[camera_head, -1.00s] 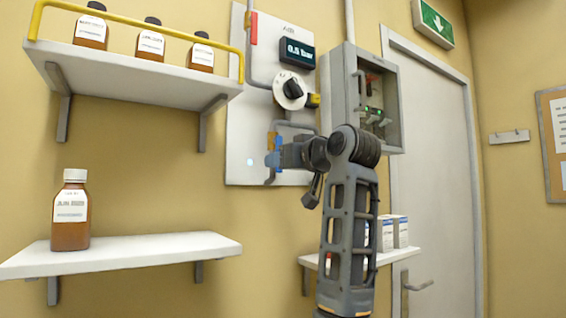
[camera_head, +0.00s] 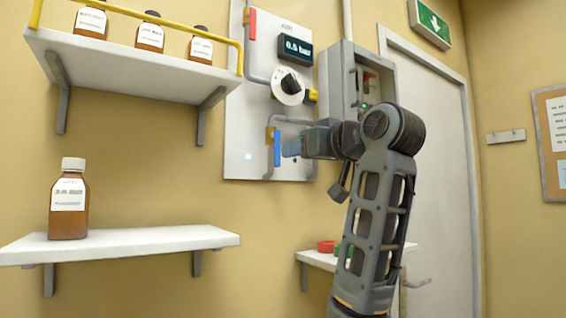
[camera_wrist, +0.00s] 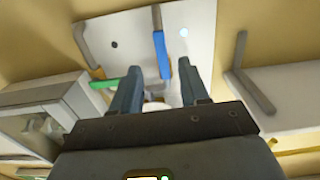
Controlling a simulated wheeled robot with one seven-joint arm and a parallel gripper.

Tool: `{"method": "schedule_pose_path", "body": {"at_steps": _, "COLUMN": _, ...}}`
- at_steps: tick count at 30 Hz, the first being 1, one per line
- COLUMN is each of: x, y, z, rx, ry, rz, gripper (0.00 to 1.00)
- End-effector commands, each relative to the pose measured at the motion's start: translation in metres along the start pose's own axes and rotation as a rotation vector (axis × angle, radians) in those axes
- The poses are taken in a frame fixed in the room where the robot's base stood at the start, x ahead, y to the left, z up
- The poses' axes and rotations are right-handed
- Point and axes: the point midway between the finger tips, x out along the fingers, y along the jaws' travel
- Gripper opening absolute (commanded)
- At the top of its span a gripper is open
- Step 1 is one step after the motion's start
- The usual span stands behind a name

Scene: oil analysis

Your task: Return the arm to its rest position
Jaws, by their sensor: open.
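My arm (camera_head: 372,210) is raised in front of the wall, bent at the elbow. My gripper (camera_head: 290,147) points left toward the wall panel, with its fingertips just right of a vertical blue valve handle (camera_head: 277,148). In the wrist view, the two fingers of my gripper (camera_wrist: 161,85) are spread apart. No held object shows between them, and the blue handle (camera_wrist: 161,55) stands beyond them. Whether the fingers touch the handle is hard to tell, but a gap seems to show.
A panel (camera_head: 250,100) carries a 0.5 bar display (camera_head: 299,48) and a dial (camera_head: 289,86). An open grey box (camera_head: 335,85) is close behind the arm. Shelves with brown bottles (camera_head: 68,200) are at left. A small shelf (camera_head: 312,257) with red and green items is behind the arm.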

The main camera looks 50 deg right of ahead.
Motion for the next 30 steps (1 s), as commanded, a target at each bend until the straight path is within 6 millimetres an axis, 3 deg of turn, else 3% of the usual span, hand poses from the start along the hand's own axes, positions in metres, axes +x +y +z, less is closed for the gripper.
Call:
{"method": "schedule_pose_path", "body": {"at_steps": 9, "x": 0.001, "y": 0.0, "z": 0.002, "rx": 0.001, "ry": -0.001, "rz": 0.0, "gripper": 0.45}}
{"method": "schedule_pose_path", "body": {"at_steps": 14, "x": 0.011, "y": -0.006, "z": 0.03, "rx": 0.011, "ry": -0.015, "rz": -0.001, "gripper": 0.45}}
{"method": "schedule_pose_path", "body": {"at_steps": 22, "x": 0.033, "y": -0.035, "z": 0.139, "rx": 0.041, "ry": -0.056, "rz": -0.005, "gripper": 0.45}}
{"method": "schedule_pose_path", "body": {"at_steps": 30, "x": 0.024, "y": -0.069, "z": 0.248, "rx": 0.052, "ry": -0.092, "rz": -0.013, "gripper": 0.45}}
